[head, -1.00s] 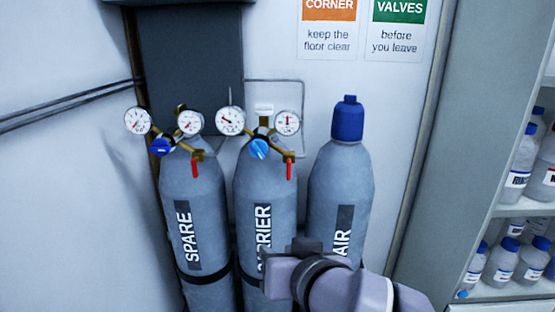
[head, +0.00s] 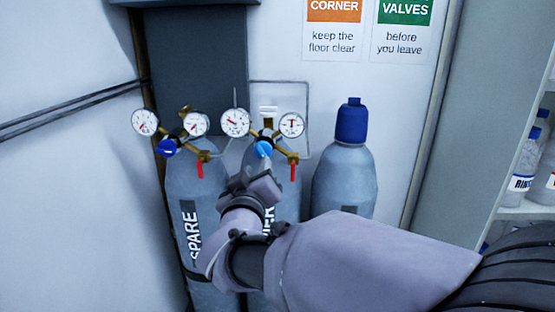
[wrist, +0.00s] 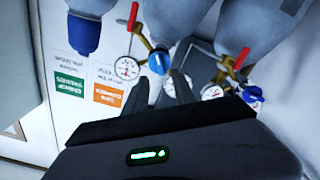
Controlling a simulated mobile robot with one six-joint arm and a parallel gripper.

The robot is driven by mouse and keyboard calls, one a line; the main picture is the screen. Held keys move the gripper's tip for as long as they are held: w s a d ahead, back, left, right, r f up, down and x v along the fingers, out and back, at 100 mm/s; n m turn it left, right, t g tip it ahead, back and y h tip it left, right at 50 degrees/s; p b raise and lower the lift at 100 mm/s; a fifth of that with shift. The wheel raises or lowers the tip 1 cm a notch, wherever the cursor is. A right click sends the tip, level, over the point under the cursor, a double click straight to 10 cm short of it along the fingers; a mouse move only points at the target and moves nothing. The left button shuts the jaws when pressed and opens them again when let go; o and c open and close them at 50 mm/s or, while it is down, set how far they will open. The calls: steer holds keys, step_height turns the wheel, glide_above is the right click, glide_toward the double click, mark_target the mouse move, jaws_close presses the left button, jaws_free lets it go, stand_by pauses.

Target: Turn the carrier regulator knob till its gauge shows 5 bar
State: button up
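The blue carrier regulator knob (head: 263,149) sits at the front of the brass regulator atop the middle cylinder (head: 290,190). A round gauge flanks it on the left (head: 235,122) and another on the right (head: 291,125); the right gauge's red needle looks about upright, its numbers too small to read. My gripper (head: 264,163) is just below and in front of the knob. In the wrist view my two dark fingers (wrist: 173,76) are apart and empty, with the knob (wrist: 158,62) just beyond their tips. I cannot tell whether they touch it.
The spare cylinder (head: 190,190), with its own blue knob (head: 168,147) and red lever, stands close on the left. The blue-capped air cylinder (head: 344,180) stands on the right. A red lever (head: 293,171) hangs beside the carrier knob. Bottle shelves (head: 525,211) are far right.

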mark_target(262, 153)
steer(key=w, duration=0.7)
steer(key=shift+d, duration=0.15)
steer(key=shift+c, duration=0.2)
jaws_close()
